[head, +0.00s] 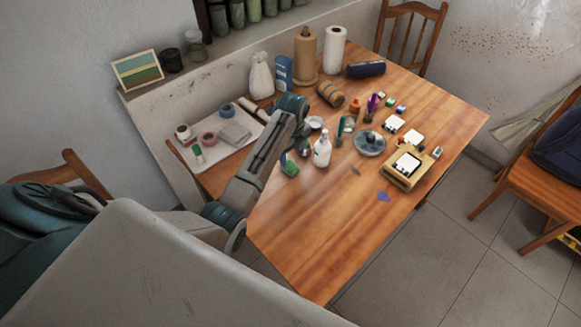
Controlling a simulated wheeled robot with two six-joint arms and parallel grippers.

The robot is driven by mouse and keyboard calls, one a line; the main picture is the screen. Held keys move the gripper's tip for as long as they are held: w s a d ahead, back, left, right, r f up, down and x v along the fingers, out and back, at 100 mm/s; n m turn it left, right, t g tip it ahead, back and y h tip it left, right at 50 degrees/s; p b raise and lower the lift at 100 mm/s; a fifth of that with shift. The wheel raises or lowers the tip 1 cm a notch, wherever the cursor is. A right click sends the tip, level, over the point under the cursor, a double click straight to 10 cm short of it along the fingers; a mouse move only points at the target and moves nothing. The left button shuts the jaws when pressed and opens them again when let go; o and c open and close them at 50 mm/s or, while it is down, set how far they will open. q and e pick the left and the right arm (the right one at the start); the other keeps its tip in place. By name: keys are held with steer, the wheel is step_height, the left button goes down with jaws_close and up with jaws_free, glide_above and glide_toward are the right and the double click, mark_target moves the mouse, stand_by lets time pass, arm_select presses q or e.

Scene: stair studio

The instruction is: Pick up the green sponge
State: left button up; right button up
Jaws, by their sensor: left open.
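The green sponge (289,168) lies on the wooden table (310,235), near its left side. It looks small, and its upper end is close to my gripper. My left arm reaches in from the left and bends down over the table. My left gripper (291,154) is open, just above and beside the sponge. The fingers are small and dark here, and I cannot tell whether they touch the sponge. My right gripper is not in view.
A white bottle (322,150) stands just right of the sponge. A pale tray (215,160) with tape rolls lies left. A grey-blue round dish (369,144) and a yellow box (404,170) are to the right. The table's near part is clear.

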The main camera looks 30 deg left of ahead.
mark_target(291, 167)
arm_select(q)
steer(key=shift+f, duration=0.75)
step_height(291, 167, down, 4)
steer(key=shift+s+a+r+p, duration=0.1)
steer(key=shift+a+p, duration=0.05)
steer(key=shift+p, duration=0.9)
steer(key=shift+f, duration=0.75)
steer(key=shift+c, duration=0.4)
steer(key=c, duration=1)
